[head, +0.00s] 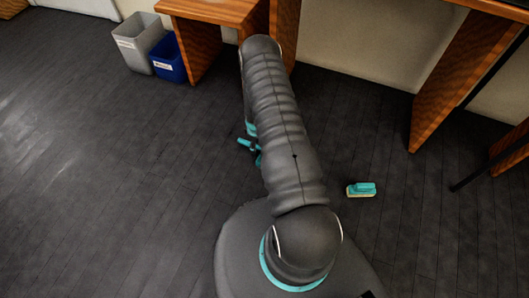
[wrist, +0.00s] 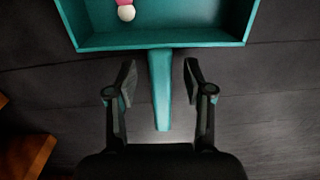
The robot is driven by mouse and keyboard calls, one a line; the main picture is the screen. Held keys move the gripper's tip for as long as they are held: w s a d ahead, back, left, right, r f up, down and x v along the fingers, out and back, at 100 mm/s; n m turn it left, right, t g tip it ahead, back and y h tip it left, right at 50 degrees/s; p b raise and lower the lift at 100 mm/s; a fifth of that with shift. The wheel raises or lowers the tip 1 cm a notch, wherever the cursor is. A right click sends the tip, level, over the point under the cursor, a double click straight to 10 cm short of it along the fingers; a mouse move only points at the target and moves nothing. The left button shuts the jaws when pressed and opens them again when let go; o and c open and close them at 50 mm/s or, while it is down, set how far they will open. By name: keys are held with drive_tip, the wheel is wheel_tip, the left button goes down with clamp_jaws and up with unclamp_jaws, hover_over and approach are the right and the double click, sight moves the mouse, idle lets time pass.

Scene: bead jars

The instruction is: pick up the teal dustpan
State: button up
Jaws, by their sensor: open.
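The teal dustpan (wrist: 205,41) lies at the top of the wrist view, its far part cut off by the frame edge. Its handle (wrist: 161,100) points toward me and lies between the two fingers of my gripper (wrist: 160,68). My gripper is open, with a gap on each side of the handle, and I see no contact. How high the fingers are over the handle is hard to tell.
A teal hand brush (head: 361,189) lies on the dark floor (head: 400,240) right of my arm. A grey bin (head: 138,44) and a blue bin (head: 168,59) stand beside a wooden desk (head: 210,45).

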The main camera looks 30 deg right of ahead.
drive_tip(key=shift+f, duration=0.75)
drive_tip(key=shift+c, duration=0.2)
clamp_jaws()
drive_tip(key=shift+r, duration=0.1)
drive_tip(key=shift+w+r, duration=0.1)
drive_tip(key=shift+r, duration=0.4)
drive_tip(key=r, duration=0.2)
drive_tip(key=s+r, duration=0.1)
drive_tip(key=shift+d+r, duration=0.35)
drive_tip(key=shift+r, duration=0.05)
drive_tip(key=s+d+r, duration=0.6)
drive_tip(key=s+d, duration=0.1)
drive_tip(key=shift+s+d, duration=0.2)
